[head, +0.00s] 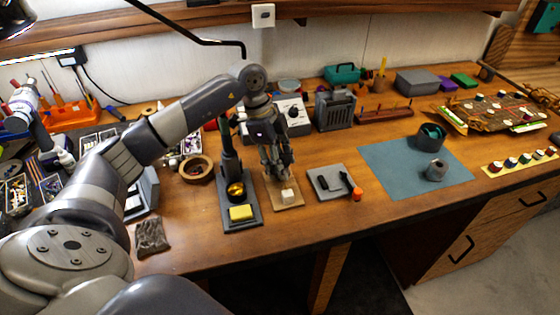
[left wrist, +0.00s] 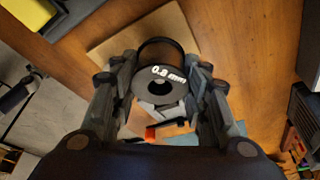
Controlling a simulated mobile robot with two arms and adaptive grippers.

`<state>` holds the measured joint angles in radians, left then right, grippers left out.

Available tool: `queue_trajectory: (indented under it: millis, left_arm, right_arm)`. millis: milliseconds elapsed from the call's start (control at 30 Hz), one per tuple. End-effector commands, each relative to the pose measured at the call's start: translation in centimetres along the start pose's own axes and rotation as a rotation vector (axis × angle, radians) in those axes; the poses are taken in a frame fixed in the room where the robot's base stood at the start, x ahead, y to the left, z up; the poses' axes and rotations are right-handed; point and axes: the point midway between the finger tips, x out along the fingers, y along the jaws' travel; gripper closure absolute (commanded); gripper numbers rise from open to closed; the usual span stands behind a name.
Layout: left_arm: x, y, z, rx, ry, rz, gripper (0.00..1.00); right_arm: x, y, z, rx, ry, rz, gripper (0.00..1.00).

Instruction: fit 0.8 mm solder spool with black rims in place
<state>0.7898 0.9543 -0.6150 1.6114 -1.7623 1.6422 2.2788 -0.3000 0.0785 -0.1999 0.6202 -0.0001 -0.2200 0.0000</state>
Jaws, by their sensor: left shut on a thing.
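My left gripper (head: 277,163) is low over a small wooden board (head: 292,207) on the bench. A white block (head: 287,195) stands on the board just below the fingertips. The left gripper (left wrist: 165,90) is shut on the spool, with a finger at each side. In the head view the fingers mostly hide the spool. My right gripper is in neither view.
A dark soldering stand (head: 229,165) with a yellow sponge (head: 241,212) is close on the left. A grey pad (head: 323,184) with black and orange items is on the right. A blue mat (head: 390,165) carries a dark round container (head: 431,137) and a grey spool-like part (head: 436,171).

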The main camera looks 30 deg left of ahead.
Motion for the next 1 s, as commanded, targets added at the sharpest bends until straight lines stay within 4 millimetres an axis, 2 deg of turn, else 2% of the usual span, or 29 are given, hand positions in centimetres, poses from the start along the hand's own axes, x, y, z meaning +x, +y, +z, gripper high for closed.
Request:
queue_trajectory:
  millis: [600, 633, 700, 733, 967, 1000]
  left_arm:
    - [2.7, 0.4, 0.7, -0.002, -0.002, 0.018, 0.89]
    - [2.7, 0.4, 0.7, -0.002, -0.002, 0.018, 0.54]
    - [2.6, 0.4, 0.7, -0.002, -0.002, 0.017, 0.38]
    - [2.6, 0.4, 0.7, -0.002, -0.002, 0.017, 0.35]
    - [2.3, 0.3, 0.7, -0.002, -0.002, 0.011, 0.35]
    - [2.3, 0.3, 0.7, -0.002, -0.003, 0.011, 0.30]
  right_arm:
    - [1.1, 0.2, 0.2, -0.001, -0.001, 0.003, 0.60]
    - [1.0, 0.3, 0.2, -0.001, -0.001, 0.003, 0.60]
    - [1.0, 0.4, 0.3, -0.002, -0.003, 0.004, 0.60]
    - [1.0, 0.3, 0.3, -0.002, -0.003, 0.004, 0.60]
    - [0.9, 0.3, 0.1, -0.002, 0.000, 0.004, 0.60]
    - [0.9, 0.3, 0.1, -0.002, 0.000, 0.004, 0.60]
